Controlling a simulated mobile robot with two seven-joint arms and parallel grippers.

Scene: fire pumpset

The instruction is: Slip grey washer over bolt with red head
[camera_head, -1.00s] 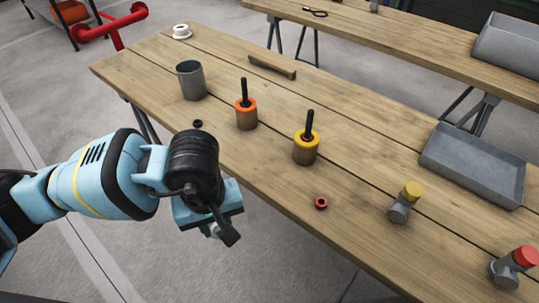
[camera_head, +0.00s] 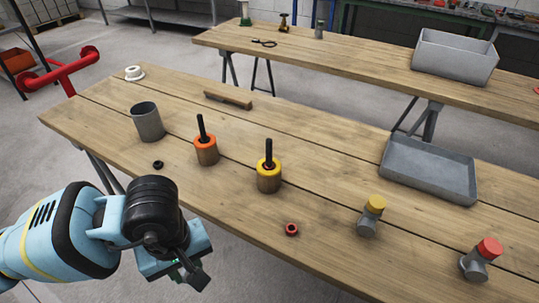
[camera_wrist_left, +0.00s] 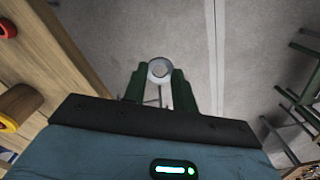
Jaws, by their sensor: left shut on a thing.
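My left gripper (camera_wrist_left: 158,88) is shut on a small pale grey ring, the grey washer (camera_wrist_left: 159,70), beyond the front table edge, over the floor. In the head view the left gripper (camera_head: 190,276) is partly hidden by its own wrist and the washer cannot be made out. An upright black bolt shank with an orange-red head (camera_head: 205,143) stands on a wooden cylinder on the table. A similar black bolt with a yellow head (camera_head: 269,163) stands to its right. My right gripper is not in view.
On the table (camera_head: 330,190) are a black ring (camera_head: 158,164), a red ring (camera_head: 291,229), a grey cup (camera_head: 147,122), a wooden bar (camera_head: 228,100), a grey tray (camera_head: 430,175), and grey fittings with yellow (camera_head: 369,216) and red caps (camera_head: 481,259). Bare wood surrounds the bolts.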

